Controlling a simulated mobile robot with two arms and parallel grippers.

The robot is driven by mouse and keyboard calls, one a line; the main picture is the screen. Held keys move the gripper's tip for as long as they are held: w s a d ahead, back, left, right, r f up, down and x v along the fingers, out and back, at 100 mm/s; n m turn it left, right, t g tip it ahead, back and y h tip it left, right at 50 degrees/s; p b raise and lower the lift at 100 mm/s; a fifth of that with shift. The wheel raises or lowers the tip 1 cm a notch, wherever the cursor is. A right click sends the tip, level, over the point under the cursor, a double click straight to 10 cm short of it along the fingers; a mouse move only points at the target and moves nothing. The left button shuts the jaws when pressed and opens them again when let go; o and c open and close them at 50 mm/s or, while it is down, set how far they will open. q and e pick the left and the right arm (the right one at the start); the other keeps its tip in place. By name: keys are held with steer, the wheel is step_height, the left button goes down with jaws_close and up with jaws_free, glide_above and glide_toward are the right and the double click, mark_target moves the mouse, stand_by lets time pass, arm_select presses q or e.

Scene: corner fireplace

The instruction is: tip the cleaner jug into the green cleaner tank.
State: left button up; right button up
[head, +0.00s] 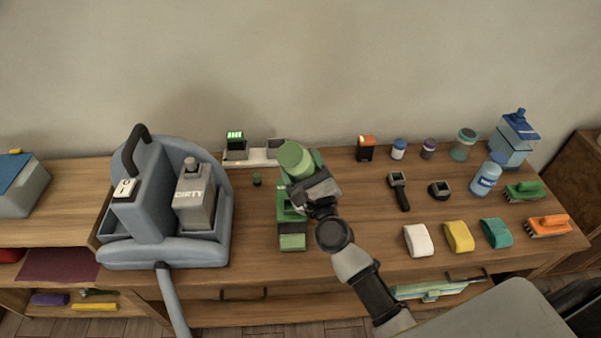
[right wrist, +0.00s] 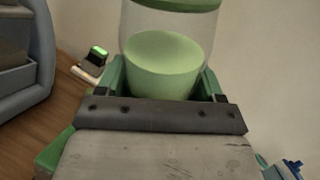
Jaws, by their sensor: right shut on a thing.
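The cleaner jug (head: 295,160) is a round container with a green top. In the right wrist view the jug (right wrist: 170,60) has a clear wall and pale green liquid inside. My right gripper (head: 313,187) is shut on the jug, and its jaws (right wrist: 163,85) sit at the jug's sides in the wrist view. The green cleaner tank (head: 292,241) stands on the counter below and in front of the jug, partly hidden by the gripper. The jug's exact tilt and whether it touches the tank cannot be told. My left gripper is not in view.
A grey-blue machine with a tank marked DIRTY (head: 190,215) stands to the left. A charger with a green-lit battery (head: 235,142) is behind. Bottles, pads and brushes (head: 525,190) fill the right side.

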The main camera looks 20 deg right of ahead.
steer(key=shift+w+d+f+n+t+y+b, duration=0.15)
steer(key=shift+d+f+n+t+y+b, duration=0.25)
steer(key=shift+n+b, duration=0.85)
steer(key=shift+w+d+f+n+t+y+b, duration=0.15)
steer(key=shift+f+n+y+b, duration=0.35)
steer(key=shift+b, duration=1.4)
steer(key=shift+w+d+f+n+t+y+b, duration=0.2)
steer(key=shift+d+f+n+y+b, duration=0.25)
steer(key=shift+n+b, duration=0.85)
steer(key=shift+a+m, duration=0.1)
steer(key=shift+m, duration=0.15)
steer(key=shift+b, duration=0.4)
steer(key=shift+f, duration=0.1)
steer(key=shift+b, duration=0.3)
steer(key=shift+y, duration=0.35)
steer(key=shift+n+b, duration=0.35)
steer(key=shift+n, duration=0.15)
